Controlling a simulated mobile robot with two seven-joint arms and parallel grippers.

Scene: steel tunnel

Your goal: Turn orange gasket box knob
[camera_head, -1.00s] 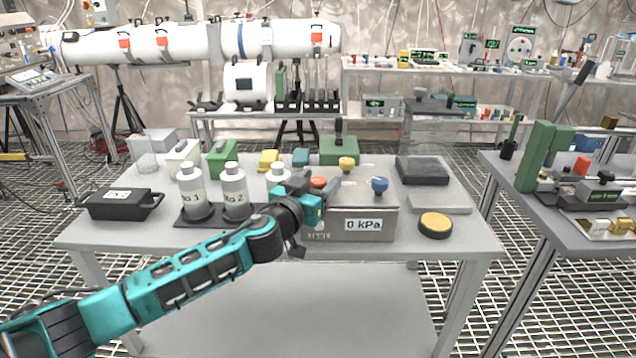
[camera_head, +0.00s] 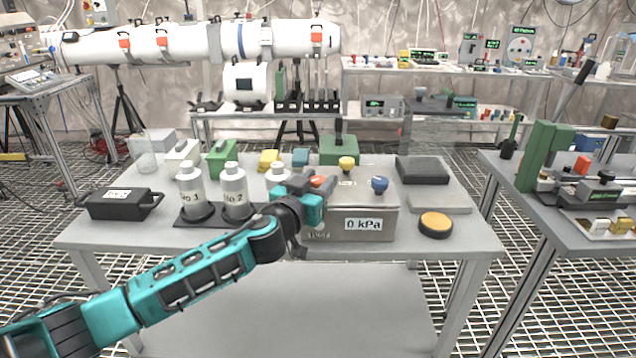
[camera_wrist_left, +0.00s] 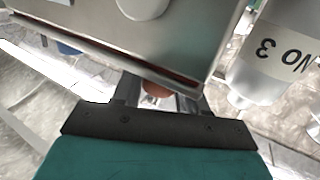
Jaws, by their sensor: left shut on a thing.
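The grey gasket box (camera_head: 335,228) with a "0 kPa" display stands at the front of the table. An orange knob (camera_head: 318,181) sits at its top left, with a yellow knob (camera_head: 346,164) and a blue knob (camera_head: 380,184) also on top. My left gripper (camera_head: 322,188) is at the orange knob, shut on it. How far the knob is turned cannot be told. My right gripper is not in view.
White bottles (camera_head: 234,188) stand in a dark holder (camera_head: 222,219) close left of my gripper; one bottle (camera_wrist_left: 272,62) is near in the left wrist view. A black case (camera_head: 120,204) lies farther left. A round yellow-topped button (camera_head: 436,223) is right of the box.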

